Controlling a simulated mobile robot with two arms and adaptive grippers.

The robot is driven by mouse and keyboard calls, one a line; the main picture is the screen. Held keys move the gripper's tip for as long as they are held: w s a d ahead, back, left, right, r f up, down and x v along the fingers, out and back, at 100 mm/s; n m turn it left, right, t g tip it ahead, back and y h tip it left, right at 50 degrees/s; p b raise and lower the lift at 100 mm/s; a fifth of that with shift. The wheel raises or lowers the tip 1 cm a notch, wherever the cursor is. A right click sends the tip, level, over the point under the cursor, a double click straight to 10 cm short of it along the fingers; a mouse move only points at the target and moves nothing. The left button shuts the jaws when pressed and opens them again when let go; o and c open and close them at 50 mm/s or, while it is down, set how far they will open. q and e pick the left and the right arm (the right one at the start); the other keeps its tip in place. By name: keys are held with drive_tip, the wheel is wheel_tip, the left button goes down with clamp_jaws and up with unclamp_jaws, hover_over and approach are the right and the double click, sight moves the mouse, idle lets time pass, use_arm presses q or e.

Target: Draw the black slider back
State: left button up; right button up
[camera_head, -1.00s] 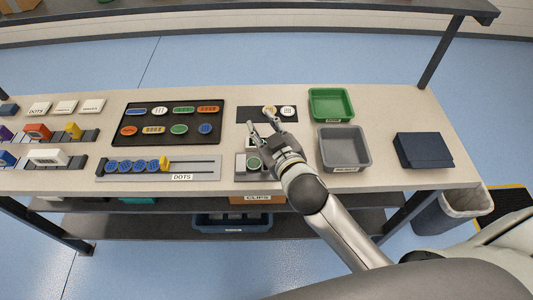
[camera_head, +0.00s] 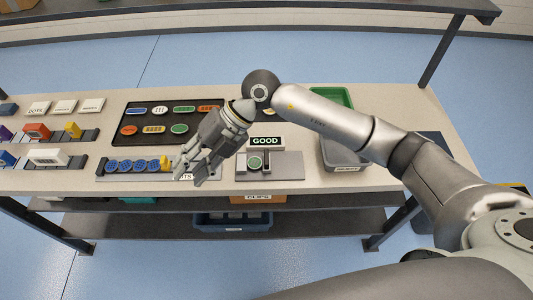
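My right gripper (camera_head: 190,178) is open and empty, fingers pointing down-left over the right part of the DOTS rail (camera_head: 115,174). Several blue badges (camera_head: 138,166) and a yellow piece (camera_head: 165,163) sit on that rail; its right end is hidden by the hand. To the hand's right is a grey station (camera_head: 288,167) with a green badge (camera_head: 255,162) and a lit GOOD sign (camera_head: 265,141). A dark upright piece (camera_head: 267,158) beside the badge may be the black slider; it is too small to be sure. My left gripper is not in view.
A black tray (camera_head: 128,115) of several badges lies behind the hand. A grey bin (camera_head: 345,162) and a green bin (camera_head: 340,96) stand at right, partly hidden by my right arm. Racks with coloured boxes (camera_head: 38,132) stand at left.

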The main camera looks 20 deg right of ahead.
drive_tip(key=w+d+f+m+t+h, duration=0.1)
drive_tip(key=w+d+h, duration=0.15)
drive_tip(key=d, duration=0.25)
drive_tip(key=w+d+f+h, duration=0.2)
drive_tip(key=d+h, duration=0.1)
drive_tip(key=d, duration=0.2)
drive_tip(key=m+h, duration=0.1)
drive_tip(key=h, duration=0.3)
approach(267, 156)
drive_tip(key=shift+t, duration=0.3)
drive_tip(key=f+p, duration=0.1)
drive_tip(key=f, duration=0.1)
drive_tip(key=f+p, duration=0.1)
drive_tip(key=f, duration=0.2)
drive_tip(key=f+p, duration=0.1)
drive_tip(key=f, duration=0.2)
drive_tip(key=shift+s, duration=0.3)
drive_tip(key=shift+f, duration=0.7)
clamp_jaws()
